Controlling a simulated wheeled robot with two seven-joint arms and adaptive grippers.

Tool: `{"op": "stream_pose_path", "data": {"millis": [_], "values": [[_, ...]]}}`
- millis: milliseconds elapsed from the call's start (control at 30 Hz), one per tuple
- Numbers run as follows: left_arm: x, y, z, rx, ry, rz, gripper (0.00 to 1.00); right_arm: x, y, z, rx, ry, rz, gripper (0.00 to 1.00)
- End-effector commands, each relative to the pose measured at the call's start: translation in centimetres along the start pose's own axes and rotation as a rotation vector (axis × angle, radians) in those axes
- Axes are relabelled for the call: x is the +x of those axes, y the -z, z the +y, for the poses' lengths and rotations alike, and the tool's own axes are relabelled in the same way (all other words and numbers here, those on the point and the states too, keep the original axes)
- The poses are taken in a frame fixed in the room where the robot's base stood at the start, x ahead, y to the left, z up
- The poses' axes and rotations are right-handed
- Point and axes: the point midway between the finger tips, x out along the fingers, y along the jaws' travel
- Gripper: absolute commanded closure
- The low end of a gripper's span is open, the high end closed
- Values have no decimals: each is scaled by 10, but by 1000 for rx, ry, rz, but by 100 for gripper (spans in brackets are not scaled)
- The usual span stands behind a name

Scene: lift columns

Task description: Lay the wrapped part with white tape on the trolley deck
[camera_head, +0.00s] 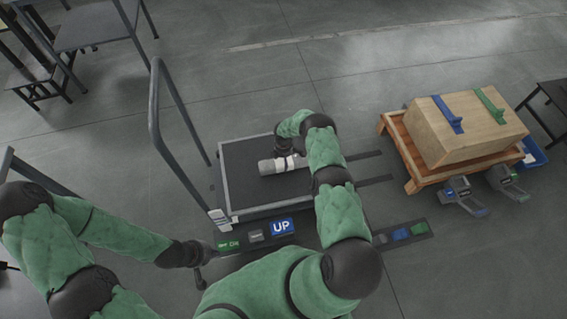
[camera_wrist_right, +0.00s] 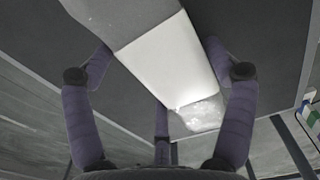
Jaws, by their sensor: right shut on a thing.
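The wrapped part (camera_head: 268,167), a grey bundle with a white tape band, lies level over the dark trolley deck (camera_head: 245,195). My right gripper (camera_head: 285,150) is at its far side, partly hidden by my own arm. In the right wrist view the part (camera_wrist_right: 165,60) runs between the fingers of my right gripper (camera_wrist_right: 162,72), which is shut on it. The dark deck (camera_wrist_right: 265,30) fills the background there. I cannot tell whether the part touches the deck. My left gripper (camera_head: 207,254) is low by the near-left corner of the trolley; its fingers are too small to read.
A panel with a blue UP sign (camera_head: 283,226) and a green button (camera_head: 229,244) lies along the trolley's near side. The trolley handle (camera_head: 155,110) rises at left. A wooden box (camera_head: 465,140) sits on an orange pallet (camera_head: 392,130) at right. Tables stand upper left.

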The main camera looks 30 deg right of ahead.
Motion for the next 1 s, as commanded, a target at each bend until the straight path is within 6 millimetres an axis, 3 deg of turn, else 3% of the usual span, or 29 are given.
{"op": "stream_pose_path", "data": {"millis": [33, 133, 533, 567, 600, 1000], "values": [[6, 0, -2, 0, 0, 0, 100, 12, 0, -1, 1, 2, 0, 74], [10, 0, -3, 0, 0, 0, 100, 20, 0, -1, 0, 1, 0, 74], [8, 0, -3, 0, 0, 0, 100, 22, 0, 0, 1, 0, 0, 74], [8, 0, -3, 0, 0, 0, 100, 23, 0, -2, 0, 2, 0, 7], [8, 0, -3, 0, 0, 0, 100, 23, 0, -2, 0, 2, 0, 0], [8, 0, -3, 0, 0, 0, 100, 22, 0, -2, 0, 3, 0, 0]]}}
